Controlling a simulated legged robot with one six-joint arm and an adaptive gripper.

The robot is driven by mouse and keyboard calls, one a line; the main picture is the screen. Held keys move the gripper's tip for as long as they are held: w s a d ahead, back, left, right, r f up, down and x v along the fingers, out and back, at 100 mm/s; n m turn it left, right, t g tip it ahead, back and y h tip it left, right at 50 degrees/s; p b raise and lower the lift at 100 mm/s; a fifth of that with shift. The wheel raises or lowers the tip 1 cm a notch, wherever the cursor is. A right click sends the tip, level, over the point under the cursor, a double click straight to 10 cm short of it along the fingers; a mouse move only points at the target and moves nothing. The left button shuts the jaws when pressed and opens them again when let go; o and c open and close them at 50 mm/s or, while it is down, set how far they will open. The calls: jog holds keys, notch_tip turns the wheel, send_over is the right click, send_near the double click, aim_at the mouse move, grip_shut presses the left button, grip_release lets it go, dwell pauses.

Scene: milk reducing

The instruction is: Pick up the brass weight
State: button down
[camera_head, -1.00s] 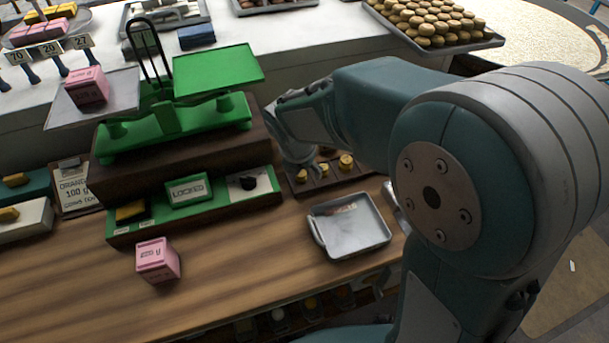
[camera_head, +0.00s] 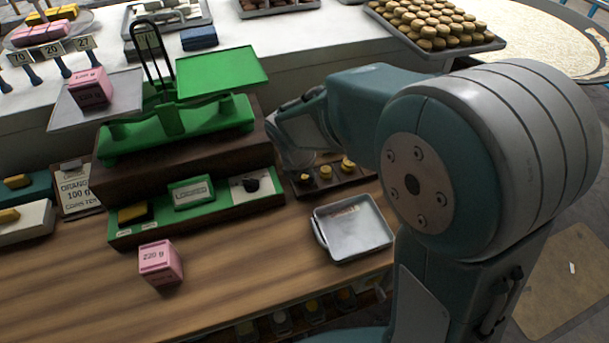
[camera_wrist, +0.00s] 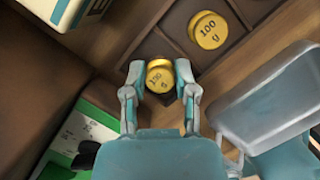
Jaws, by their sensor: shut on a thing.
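In the wrist view, my gripper (camera_wrist: 160,78) is shut on a round brass weight (camera_wrist: 158,74), with one finger on each side of it. Its stamped number is hard to read. It is over the dark wooden weight tray (camera_wrist: 178,27); I cannot tell whether it is clear of the tray. A second brass weight (camera_wrist: 208,30), marked 100 g, sits in a neighbouring compartment. In the head view, brass weights (camera_head: 347,164) show on the tray, right of the green scale (camera_head: 175,128), and my forearm largely hides my fingers.
A grey metal tray (camera_head: 352,230) lies just in front of the weight tray. A pink 220 g block (camera_head: 160,262) stands on the counter, and another pink block (camera_head: 90,88) is on the scale's left pan. The dark stepped scale base (camera_head: 180,165) rises close to my gripper's left.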

jog(key=v, duration=0.2)
jog(key=shift+w+r, duration=0.3)
jog(key=shift+r, duration=0.1)
jog(key=s+a+r, duration=0.3)
jog(key=s+r, duration=0.7)
jog(key=s, duration=0.3)
jog(key=shift+s, duration=0.4)
jog(key=shift+a+r, duration=0.1)
jog(key=shift+r, duration=0.05)
